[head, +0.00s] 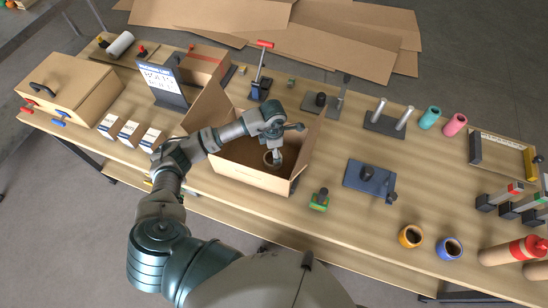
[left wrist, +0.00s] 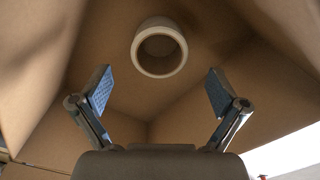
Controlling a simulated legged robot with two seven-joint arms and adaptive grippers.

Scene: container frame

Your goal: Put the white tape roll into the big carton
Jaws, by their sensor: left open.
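The big carton (head: 238,172) stands open on the table at the middle, its flaps raised. The white tape roll (head: 267,159) is inside the carton, partly hidden by my left gripper in the head view. In the left wrist view the roll (left wrist: 160,47) shows as a pale ring beyond the fingertips, with brown carton walls around it. My left gripper (head: 276,158) reaches down into the carton from above. In the left wrist view its fingers (left wrist: 160,90) are spread wide with nothing between them, apart from the roll. My right gripper is not in view.
Several small boxes (head: 130,132) and a wooden chest (head: 75,92) stand left of the carton. A sign stand (head: 165,85) and a red-handled clamp (head: 260,75) are behind it. A green item (head: 319,200) and a blue plate fixture (head: 369,179) are to its right.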

